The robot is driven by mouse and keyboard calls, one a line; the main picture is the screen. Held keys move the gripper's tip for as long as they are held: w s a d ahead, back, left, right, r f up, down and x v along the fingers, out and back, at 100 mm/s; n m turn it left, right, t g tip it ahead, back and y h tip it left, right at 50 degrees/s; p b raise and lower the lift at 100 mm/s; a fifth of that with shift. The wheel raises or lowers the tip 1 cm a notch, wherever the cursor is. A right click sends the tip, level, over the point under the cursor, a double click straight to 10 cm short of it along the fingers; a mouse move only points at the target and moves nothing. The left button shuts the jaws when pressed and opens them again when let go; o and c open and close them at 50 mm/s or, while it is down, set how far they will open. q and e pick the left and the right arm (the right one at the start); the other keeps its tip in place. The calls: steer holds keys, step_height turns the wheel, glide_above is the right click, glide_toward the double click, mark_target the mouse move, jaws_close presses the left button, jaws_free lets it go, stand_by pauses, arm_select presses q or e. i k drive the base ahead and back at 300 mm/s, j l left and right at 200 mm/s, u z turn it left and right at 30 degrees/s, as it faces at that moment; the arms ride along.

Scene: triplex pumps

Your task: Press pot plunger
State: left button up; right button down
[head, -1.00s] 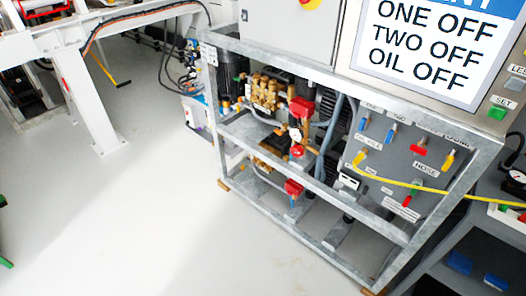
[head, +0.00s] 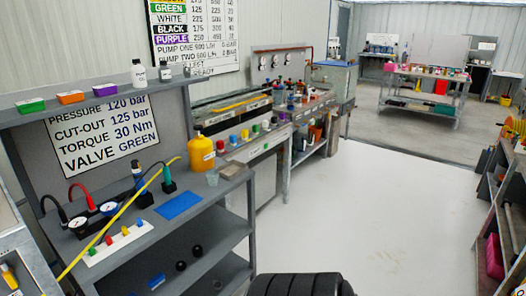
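A yellow pot (head: 202,154) stands upright at the back right end of the grey bench on the left, in the head view. It has a small dark top, which may be the plunger; it is too small to tell its shape or whether it is pressed down. Neither of my grippers is in view, and nothing is seen touching the pot.
A black ribbed shape (head: 300,285) at the bottom edge is unclear. White floor (head: 380,200) is open to the right; shelves (head: 497,215) stand beyond.

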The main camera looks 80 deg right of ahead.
mark_target(198, 127)
steer(key=z, duration=2)
steer(key=i+u, duration=0.1)
steer(key=u, duration=0.25)
steer(key=i+l+u, duration=0.1)
steer(key=u, duration=0.3)
steer(key=l+u, duration=0.2)
steer(key=u, duration=0.15)
steer(key=i+l+u, duration=0.1)
steer(key=l, duration=0.25)
steer(key=i+l+u, duration=0.15)
steer(key=l, duration=0.25)
steer(key=i+l+u, duration=0.1)
steer(key=l, duration=0.3)
steer(key=i+l+u, duration=0.15)
steer(key=l, duration=0.25)
steer(key=i+l+u, duration=0.1)
steer(key=l, duration=0.6)
steer(key=i+l, duration=0.15)
steer(key=l, duration=0.1)
